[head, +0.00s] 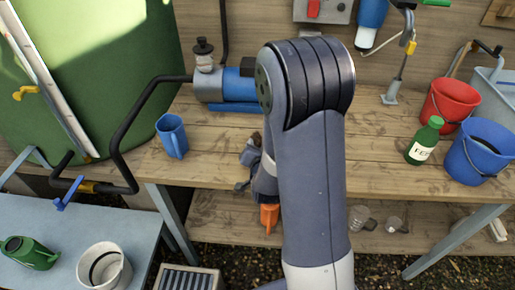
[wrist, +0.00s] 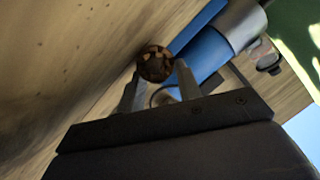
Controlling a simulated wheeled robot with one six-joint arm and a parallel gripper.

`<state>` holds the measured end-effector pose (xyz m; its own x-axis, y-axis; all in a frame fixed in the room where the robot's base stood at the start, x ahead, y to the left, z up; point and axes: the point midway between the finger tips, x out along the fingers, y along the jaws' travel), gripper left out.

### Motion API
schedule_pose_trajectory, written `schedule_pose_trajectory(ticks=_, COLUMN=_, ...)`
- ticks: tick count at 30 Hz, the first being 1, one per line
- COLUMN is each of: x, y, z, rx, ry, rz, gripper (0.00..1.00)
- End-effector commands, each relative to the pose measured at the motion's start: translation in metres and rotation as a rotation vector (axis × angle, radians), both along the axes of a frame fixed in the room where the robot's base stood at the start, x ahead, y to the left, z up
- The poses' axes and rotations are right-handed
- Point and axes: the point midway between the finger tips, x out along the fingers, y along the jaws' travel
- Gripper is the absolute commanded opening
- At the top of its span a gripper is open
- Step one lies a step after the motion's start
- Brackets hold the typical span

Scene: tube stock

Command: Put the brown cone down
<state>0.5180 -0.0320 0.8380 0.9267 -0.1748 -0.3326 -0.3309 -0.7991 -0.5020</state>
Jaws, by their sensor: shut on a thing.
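The brown cone (wrist: 155,63) shows in the wrist view as a small round dark-brown thing with lighter flecks, between the two fingertips of my gripper (wrist: 158,78). My gripper is shut on it. In the head view a bit of brown (head: 256,138) shows at the left edge of my arm, above the wooden bench (head: 380,155). My arm hides most of my gripper there. I cannot tell how high above the bench top the cone is.
A blue cup (head: 172,136) and a blue pump (head: 225,88) stand on the bench left of my arm. A green bottle (head: 425,140), a blue bucket (head: 480,152) and a red bucket (head: 448,102) stand at the right. The bench between my arm and the bottle is mostly clear.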

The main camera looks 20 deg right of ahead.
Motion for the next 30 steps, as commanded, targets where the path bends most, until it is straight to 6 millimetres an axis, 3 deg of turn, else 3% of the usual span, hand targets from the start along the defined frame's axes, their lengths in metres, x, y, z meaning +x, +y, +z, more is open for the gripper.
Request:
schedule_pose_trajectory(ticks=11, x=0.0, y=0.0, z=-0.004, rx=0.0, ry=-0.001, rz=0.0, gripper=0.11)
schedule_pose_trajectory(ticks=12, x=0.0, y=0.0, z=-0.004, rx=0.0, ry=-0.001, rz=0.0, gripper=0.34)
schedule_pose_trajectory(ticks=15, x=0.0, y=0.0, z=-0.002, rx=0.0, ry=-0.001, rz=-0.001, gripper=0.42)
schedule_pose_trajectory(ticks=26, x=0.0, y=0.0, z=0.002, rx=0.0, ry=0.0, rz=0.0, gripper=0.42)
schedule_pose_trajectory(ticks=30, x=-0.017, y=0.004, z=0.007, rx=-0.001, ry=-0.002, rz=0.001, gripper=0.42)
